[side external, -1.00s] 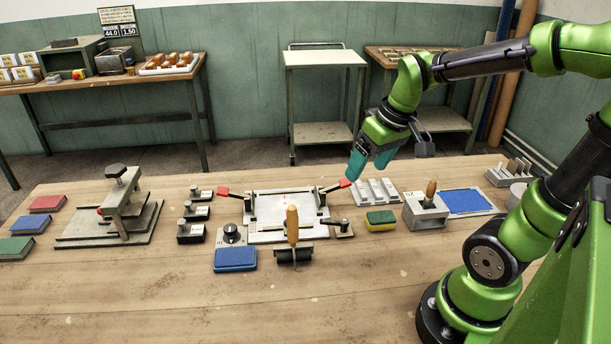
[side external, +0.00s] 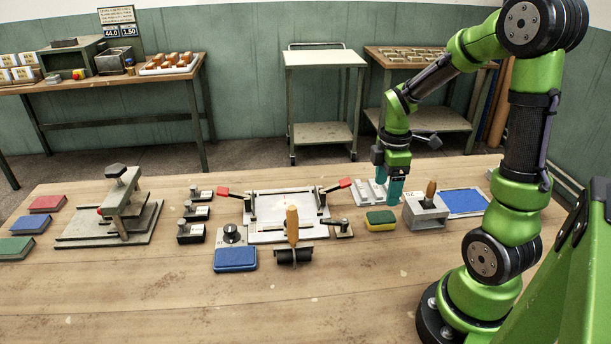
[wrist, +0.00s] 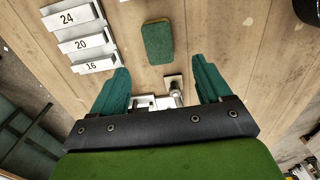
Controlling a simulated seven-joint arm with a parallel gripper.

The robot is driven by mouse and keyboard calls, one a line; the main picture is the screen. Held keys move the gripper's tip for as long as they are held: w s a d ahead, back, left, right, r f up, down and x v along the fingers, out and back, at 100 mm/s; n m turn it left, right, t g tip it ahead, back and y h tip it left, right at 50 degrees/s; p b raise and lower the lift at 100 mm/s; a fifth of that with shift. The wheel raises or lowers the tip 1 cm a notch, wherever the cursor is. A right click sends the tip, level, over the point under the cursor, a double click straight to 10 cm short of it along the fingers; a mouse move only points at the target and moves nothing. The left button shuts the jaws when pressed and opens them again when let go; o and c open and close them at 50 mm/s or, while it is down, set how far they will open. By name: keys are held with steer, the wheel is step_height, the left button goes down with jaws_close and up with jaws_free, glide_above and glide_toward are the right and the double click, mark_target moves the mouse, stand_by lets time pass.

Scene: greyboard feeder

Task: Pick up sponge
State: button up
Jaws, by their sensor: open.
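The sponge (side external: 380,221) is a small block with a dark green top and yellow side, lying flat on the table right of the central fixture. In the wrist view its green top (wrist: 158,42) shows whole, ahead of the fingertips and roughly centred between them. My gripper (side external: 388,190) points down behind the sponge in the side view, above the pale numbered blocks, apart from the sponge. In the wrist view my gripper (wrist: 160,70) has its teal fingers spread wide, with nothing held between them.
Pale numbered blocks (wrist: 84,43) lie beside the sponge. A grey block with a wooden-handled tool (side external: 425,212) stands close right of it. The fixture with red levers (side external: 285,210) is to the left, a blue pad (side external: 235,259) nearer. The table front is clear.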

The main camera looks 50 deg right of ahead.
mark_target(381, 216)
step_height(381, 216, down, 10)
steer(key=shift+d+r, duration=0.1)
steer(key=c, duration=1.1)
